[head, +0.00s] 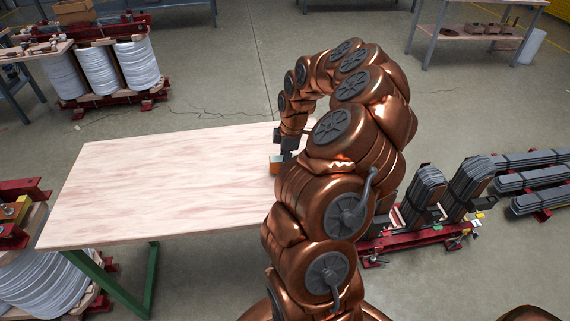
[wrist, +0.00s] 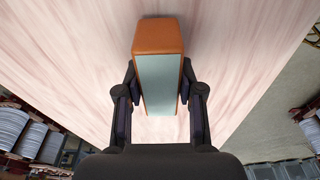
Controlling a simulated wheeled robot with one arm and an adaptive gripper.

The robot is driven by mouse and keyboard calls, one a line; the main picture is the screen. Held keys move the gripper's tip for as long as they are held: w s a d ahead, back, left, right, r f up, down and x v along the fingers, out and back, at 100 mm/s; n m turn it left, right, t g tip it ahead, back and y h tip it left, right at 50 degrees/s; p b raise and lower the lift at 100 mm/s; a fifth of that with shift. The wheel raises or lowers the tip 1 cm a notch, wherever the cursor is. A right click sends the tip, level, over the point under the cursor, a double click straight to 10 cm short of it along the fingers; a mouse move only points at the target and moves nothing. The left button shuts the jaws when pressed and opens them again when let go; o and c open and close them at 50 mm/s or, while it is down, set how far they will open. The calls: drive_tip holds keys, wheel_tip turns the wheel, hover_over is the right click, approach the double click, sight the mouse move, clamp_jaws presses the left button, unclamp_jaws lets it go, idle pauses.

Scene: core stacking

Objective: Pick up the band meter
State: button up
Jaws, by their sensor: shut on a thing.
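The band meter appears to be the orange block with a pale grey face (wrist: 158,40). In the wrist view it lies between the two dark fingers of my gripper (wrist: 160,100), which touch it on both sides. In the head view a small orange part of the band meter (head: 276,163) shows at the right end of the wooden table, by my gripper (head: 284,155). My arm hides much of that spot. I cannot tell whether the band meter rests on the table or is slightly above it.
The pale wooden table (head: 160,185) on green legs is otherwise bare. Coil stacks on red frames stand at the back left (head: 100,72) and front left (head: 50,270). Dark core pieces on red frames (head: 445,195) stand at the right. A metal shelf (head: 470,35) stands at the back right.

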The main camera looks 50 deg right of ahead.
clamp_jaws()
drive_tip(key=shift+r, duration=0.1)
